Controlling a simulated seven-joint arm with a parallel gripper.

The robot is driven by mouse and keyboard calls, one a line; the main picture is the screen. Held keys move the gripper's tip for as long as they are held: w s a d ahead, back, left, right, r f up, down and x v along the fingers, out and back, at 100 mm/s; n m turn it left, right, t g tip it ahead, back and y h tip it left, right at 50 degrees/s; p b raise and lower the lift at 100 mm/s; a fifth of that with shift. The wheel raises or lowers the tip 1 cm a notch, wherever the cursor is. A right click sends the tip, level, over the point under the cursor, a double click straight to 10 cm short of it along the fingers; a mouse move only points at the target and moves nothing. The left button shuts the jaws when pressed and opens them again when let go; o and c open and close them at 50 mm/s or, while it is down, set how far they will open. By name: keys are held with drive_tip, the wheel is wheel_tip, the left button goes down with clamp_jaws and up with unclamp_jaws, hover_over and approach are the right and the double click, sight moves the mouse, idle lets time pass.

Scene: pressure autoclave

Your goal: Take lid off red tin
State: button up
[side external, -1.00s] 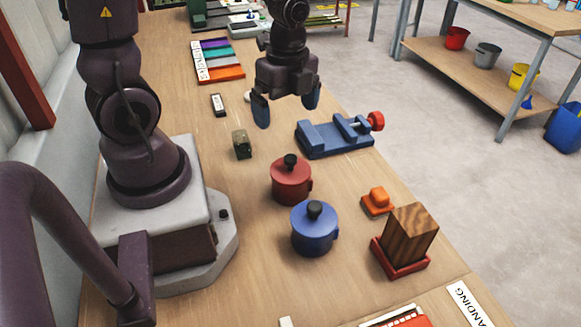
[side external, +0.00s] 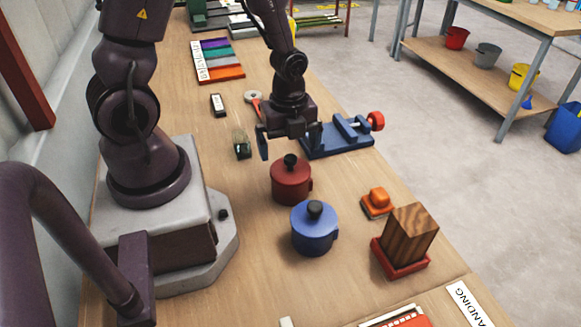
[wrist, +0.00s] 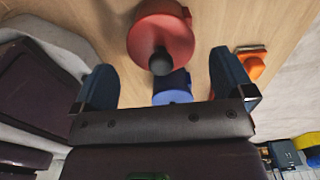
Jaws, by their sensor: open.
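The red tin (side external: 291,184) stands upright on the wooden bench with its red lid on and a black knob (side external: 291,160) on top. In the wrist view the red lid (wrist: 161,28) shows at the top centre, with its black knob (wrist: 160,61) between my fingers. My gripper (side external: 289,142) is open and empty, above and slightly behind the red tin, its blue fingers apart on either side of the knob's line. The gripper is not touching the tin as far as I can see. A blue tin (side external: 314,230) with a black knob stands just in front of the red one.
A blue vise (side external: 340,138) with a red knob lies right of my gripper.

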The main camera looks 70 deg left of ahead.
sight(288, 155)
wheel_tip(288, 155, down, 4)
drive_tip(key=shift+a+f, duration=0.1)
drive_tip(key=c, duration=0.7)
